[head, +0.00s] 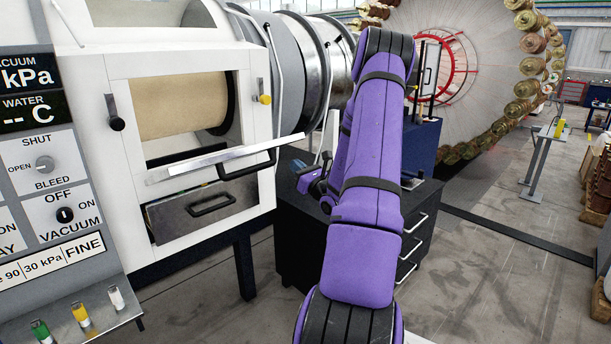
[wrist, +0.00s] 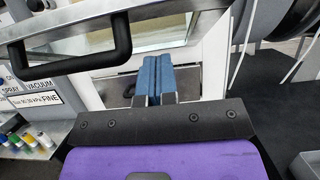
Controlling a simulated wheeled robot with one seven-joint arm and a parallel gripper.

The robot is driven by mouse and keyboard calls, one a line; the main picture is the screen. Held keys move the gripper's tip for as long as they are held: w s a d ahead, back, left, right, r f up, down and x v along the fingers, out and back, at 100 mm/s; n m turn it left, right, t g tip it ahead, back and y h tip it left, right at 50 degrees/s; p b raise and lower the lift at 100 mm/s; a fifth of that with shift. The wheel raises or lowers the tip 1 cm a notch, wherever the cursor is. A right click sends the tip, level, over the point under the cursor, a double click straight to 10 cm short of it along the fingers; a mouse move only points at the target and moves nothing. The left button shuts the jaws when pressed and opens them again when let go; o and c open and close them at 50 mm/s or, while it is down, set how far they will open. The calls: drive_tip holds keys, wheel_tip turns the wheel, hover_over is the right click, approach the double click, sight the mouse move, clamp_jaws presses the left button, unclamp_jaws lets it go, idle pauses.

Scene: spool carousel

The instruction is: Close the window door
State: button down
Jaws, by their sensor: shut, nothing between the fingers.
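The window door (head: 235,154) is a white-framed flap standing open, swung down and outward below the window opening, with a black bar handle (head: 247,166) on it. In the wrist view the door's frame (wrist: 180,18) crosses the top, and its handle (wrist: 70,45) is at upper left. My gripper (head: 310,180) is just right of the door in the head view, partly hidden by my arm. In the wrist view its blue fingers (wrist: 155,75) are together and empty, right of the handle. They do not hold the door; whether they touch it I cannot tell.
The white chamber (head: 90,90) holds a tan roll (head: 180,103) behind the opening. Black and yellow knobs flank the opening. A drawer with a handle (head: 210,205) sits below the door. A dark cabinet (head: 290,235) stands behind my arm.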

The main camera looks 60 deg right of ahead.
drive_tip(key=shift+w+d+r, duration=0.25)
drive_tip(key=shift+w+r, duration=0.7)
drive_tip(key=shift+r, duration=0.2)
drive_tip(key=shift+w+d+r, duration=0.2)
drive_tip(key=shift+w+r, duration=0.7)
drive_tip(key=shift+r, duration=0.25)
